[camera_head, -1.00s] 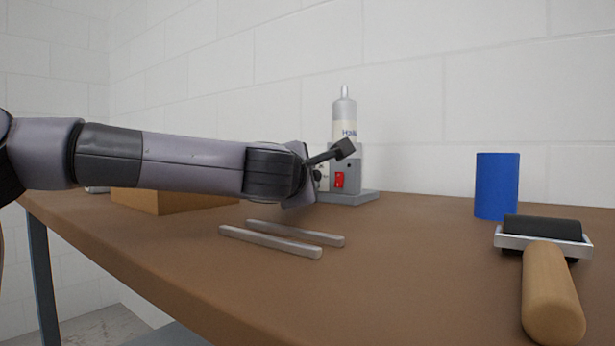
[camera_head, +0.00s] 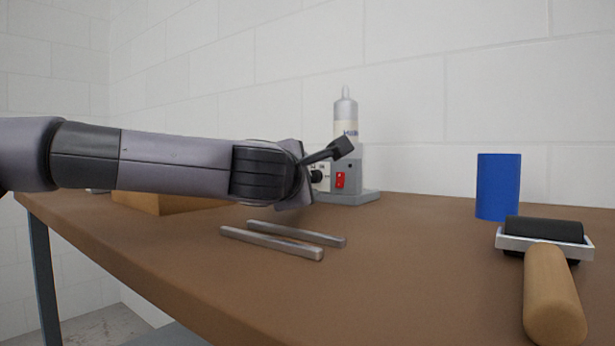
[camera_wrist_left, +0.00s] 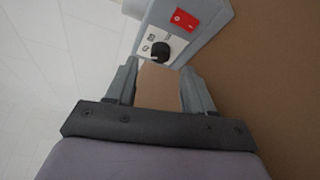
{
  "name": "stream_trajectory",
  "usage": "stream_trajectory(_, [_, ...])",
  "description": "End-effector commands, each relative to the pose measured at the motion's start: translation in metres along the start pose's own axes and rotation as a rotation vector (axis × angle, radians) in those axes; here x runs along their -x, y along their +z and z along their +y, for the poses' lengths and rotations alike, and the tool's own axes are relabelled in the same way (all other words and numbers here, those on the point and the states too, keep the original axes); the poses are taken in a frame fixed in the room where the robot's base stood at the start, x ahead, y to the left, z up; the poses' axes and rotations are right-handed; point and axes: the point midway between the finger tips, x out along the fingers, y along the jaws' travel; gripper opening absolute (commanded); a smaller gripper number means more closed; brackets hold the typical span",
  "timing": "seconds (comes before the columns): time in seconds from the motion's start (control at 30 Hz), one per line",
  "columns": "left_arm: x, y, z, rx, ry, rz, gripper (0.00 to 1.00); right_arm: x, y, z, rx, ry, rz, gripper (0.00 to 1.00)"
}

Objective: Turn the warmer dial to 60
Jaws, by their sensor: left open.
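In the left wrist view the warmer's black dial (camera_wrist_left: 160,52) sits on a white marked panel, beside the red switch (camera_wrist_left: 185,19). The markings are too small to read. My left gripper (camera_wrist_left: 158,72) is open and empty, its fingers just short of the dial and apart from it. In the head view my arm partly hides the panel. My right gripper is not in view.
Two metal bars (camera_head: 285,238) lie on the brown table (camera_head: 400,270) in front of my left arm. A cardboard-coloured box (camera_head: 150,203) is behind the arm. A blue cylinder (camera_head: 498,187) and a roller with a wooden handle (camera_head: 552,290) are at the right. The middle is clear.

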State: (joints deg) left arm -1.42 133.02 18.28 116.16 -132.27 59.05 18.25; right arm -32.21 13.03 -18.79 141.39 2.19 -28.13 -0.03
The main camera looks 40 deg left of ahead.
Motion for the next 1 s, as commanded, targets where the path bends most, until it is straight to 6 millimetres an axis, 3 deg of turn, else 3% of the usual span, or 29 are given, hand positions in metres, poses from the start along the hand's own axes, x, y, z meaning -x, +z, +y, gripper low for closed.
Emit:
stream_trajectory(0.3, [0.039, 0.0, 0.001, 0.0, 0.001, 0.0, 0.52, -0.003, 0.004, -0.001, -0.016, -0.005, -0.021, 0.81])
stream_trajectory(1.0, [0.042, 0.0, 0.002, 0.0, 0.0, 0.001, 0.52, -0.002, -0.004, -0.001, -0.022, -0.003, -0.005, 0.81])
